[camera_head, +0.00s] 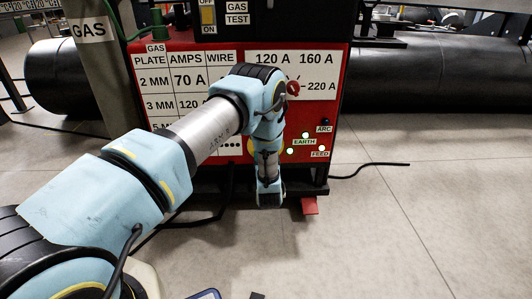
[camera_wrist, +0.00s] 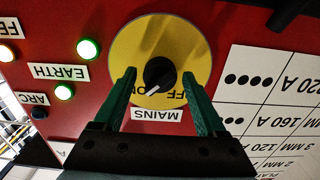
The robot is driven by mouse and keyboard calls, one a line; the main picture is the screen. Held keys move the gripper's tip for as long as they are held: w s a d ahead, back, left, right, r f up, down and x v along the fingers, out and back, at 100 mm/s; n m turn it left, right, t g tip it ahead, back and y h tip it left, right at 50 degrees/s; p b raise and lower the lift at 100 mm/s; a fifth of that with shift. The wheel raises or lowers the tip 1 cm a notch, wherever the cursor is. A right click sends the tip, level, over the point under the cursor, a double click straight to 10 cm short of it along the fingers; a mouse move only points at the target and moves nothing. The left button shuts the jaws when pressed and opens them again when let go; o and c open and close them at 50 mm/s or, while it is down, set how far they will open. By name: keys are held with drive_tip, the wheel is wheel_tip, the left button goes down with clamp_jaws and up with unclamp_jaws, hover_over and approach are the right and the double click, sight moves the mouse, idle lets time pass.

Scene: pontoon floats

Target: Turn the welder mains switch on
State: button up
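The welder (camera_head: 333,105) is a red panel in the head view. Its mains switch (camera_wrist: 190,45) shows in the wrist view as a yellow disc with a black centre knob (camera_wrist: 158,74), above an upside-down MAINS label. A white pointer mark on the knob points to the lower left of the picture. The OFF/ON lettering is partly covered, so the setting is hard to read. My gripper (camera_wrist: 160,73) is open, its green fingers on either side of the knob, with gaps visible between them and it. My arm hides the switch in the head view.
Lit lamps by the EARTH label (camera_wrist: 60,72) sit beside the switch. A red knob (camera_head: 293,88) on the amps dial is close to my arm. A yellow GAS TEST switch (camera_head: 208,16) is above. A black pipe (camera_head: 430,75) lies behind; a cable (camera_head: 370,167) crosses the floor.

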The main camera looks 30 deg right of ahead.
drive_tip(key=shift+o, duration=0.4)
drive_tip(key=shift+r, duration=0.1)
drive_tip(key=p+v, duration=0.2)
drive_tip(key=v, duration=0.8)
drive_tip(key=shift+s+a, duration=0.2)
drive_tip(key=shift+s, duration=0.15)
